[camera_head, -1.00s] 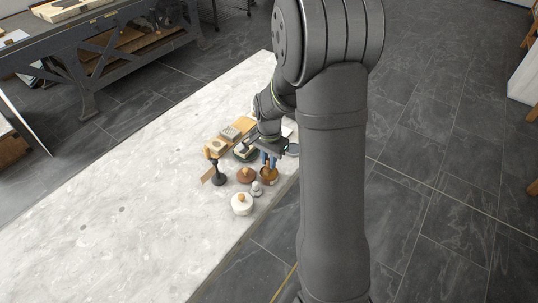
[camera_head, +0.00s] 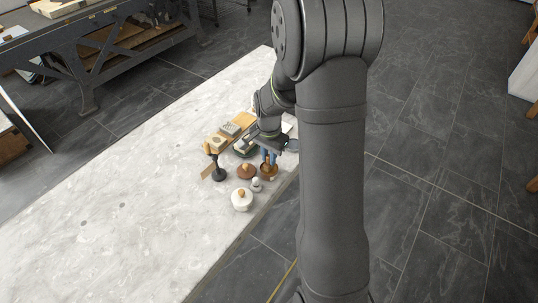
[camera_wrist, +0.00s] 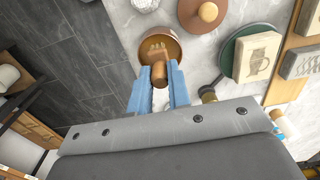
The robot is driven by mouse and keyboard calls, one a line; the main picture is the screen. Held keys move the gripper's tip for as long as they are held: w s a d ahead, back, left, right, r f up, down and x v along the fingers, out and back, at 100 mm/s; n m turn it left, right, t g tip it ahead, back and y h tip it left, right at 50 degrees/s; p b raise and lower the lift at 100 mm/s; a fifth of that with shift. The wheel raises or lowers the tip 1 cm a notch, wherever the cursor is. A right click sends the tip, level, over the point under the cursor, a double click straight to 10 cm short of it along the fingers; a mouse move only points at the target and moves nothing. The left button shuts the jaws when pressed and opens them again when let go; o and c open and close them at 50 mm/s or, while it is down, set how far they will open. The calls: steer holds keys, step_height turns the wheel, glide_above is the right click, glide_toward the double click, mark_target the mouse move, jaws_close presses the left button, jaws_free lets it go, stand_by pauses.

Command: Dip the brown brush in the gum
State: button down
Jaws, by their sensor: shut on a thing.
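My gripper (camera_wrist: 160,86) is shut on a brown brush (camera_wrist: 159,74), its blue fingers on either side of the wooden part. In the wrist view the brush overlaps a round brown bowl (camera_wrist: 176,50), and pale bristles or prongs show against the bowl's inside. The bowl, perhaps the gum's, also shows in the head view (camera_head: 269,174), just below my blue fingers (camera_head: 268,157). I cannot tell how deep the brush reaches or whether it touches liquid.
Close by stand a brown lidded pot (camera_head: 246,172), a white lidded jar (camera_head: 242,201), a small white bottle (camera_head: 256,185) and a dark stand (camera_head: 218,172). Carved blocks (camera_head: 230,129) lie behind. The pale table (camera_head: 110,220) is clear at left; its edge is close at right.

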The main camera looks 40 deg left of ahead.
steer(key=shift+f, duration=0.45)
stand_by(1.1)
steer(key=shift+r, duration=3.55)
steer(key=shift+w, duration=0.1)
steer(key=w+d+f, duration=0.4)
steer(key=w+d, duration=0.2)
steer(key=d, duration=0.3)
steer(key=w+d+f, duration=0.3)
steer(key=w+d, duration=0.4)
steer(key=d, duration=0.1)
steer(key=w+d+f, duration=0.2)
steer(key=d+f, duration=0.1)
steer(key=d, duration=0.6)
steer(key=w+d+f, duration=0.1)
steer(key=d+f, duration=0.2)
steer(key=d, duration=0.7)
steer(key=shift+w+f, duration=0.25)
steer(key=shift+w, duration=0.1)
